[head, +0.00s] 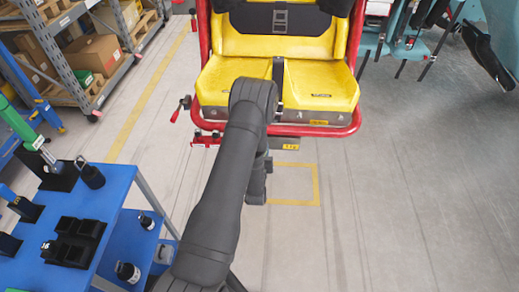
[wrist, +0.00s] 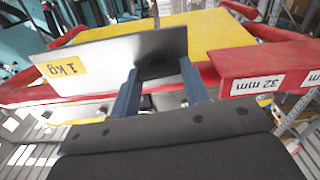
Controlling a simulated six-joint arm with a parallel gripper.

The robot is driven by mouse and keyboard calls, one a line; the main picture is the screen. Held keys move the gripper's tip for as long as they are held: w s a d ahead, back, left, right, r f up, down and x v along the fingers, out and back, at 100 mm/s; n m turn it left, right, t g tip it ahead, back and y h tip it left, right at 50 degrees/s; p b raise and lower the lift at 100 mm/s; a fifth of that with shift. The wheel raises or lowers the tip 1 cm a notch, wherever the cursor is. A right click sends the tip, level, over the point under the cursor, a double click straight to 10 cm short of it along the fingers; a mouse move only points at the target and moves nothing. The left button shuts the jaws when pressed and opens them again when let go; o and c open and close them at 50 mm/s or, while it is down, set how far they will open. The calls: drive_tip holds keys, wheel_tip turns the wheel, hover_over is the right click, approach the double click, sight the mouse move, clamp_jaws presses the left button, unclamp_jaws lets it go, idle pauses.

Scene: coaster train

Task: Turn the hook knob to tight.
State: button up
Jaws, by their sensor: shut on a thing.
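In the wrist view my gripper (wrist: 158,76) has its two blue-grey fingers apart, with a dark part (wrist: 156,68) between the tips. I take it to be the hook knob; its shape and setting marks cannot be made out. In the head view my gripper is under the front of the yellow seat, mostly hidden by my arm, and the knob is hidden there too.
The yellow car seat (head: 325,88) has a red tube frame (head: 345,129). A red bar labelled "32 mm" (wrist: 270,68) is close right of the fingers in the wrist view. A red-handled lever (head: 176,110) sticks out left of the seat. A blue cart (head: 110,190) stands at left; floor at right is clear.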

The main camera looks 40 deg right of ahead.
drive_tip(key=shift+m, duration=0.7)
drive_tip(key=o, duration=1)
drive_tip(key=v, duration=1.7)
drive_tip(key=shift+s+a, duration=0.2)
